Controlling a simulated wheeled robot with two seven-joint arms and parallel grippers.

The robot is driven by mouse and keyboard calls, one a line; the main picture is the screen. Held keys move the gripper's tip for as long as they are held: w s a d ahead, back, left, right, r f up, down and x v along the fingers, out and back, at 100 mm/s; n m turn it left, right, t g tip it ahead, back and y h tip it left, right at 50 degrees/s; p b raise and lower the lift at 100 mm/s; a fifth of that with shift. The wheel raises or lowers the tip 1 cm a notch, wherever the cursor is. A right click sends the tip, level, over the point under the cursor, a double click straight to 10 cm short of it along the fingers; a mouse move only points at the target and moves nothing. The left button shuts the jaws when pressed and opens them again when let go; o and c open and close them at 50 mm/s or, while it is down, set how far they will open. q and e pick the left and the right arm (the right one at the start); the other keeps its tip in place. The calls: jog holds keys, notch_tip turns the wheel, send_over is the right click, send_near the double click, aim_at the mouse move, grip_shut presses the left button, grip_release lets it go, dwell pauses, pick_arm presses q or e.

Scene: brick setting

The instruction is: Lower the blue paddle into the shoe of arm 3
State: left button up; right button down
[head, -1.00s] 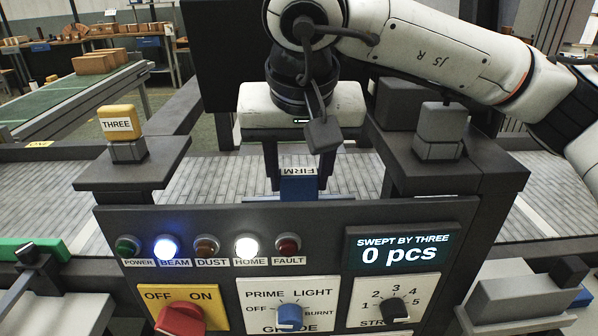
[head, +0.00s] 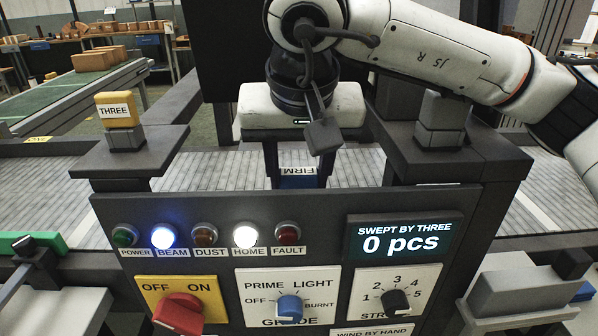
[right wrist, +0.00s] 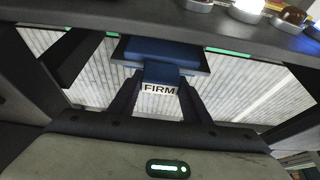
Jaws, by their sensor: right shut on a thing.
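The blue paddle (head: 298,183) with its white FIRM label is between the fingers of my right gripper (head: 297,178), just behind the top edge of the control panel. In the right wrist view the right gripper (right wrist: 160,95) is shut on the paddle's narrow blue grip (right wrist: 160,72). A wider blue part (right wrist: 160,50) shows beyond the grip, near the dark panel edge. In the head view the paddle's lower part is hidden by the panel. I cannot make out the shoe of arm 3 or whether the paddle touches it. My left gripper is not in view.
The control panel (head: 215,212) stands in front, with lamps, knobs and a display (head: 405,238) reading 0 pcs. A yellow block marked THREE (head: 118,110) tops the left post. A grey block (head: 442,115) tops the right post. The grey slatted belt (head: 205,172) runs behind.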

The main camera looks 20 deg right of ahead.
jog(key=shift+f, duration=0.3)
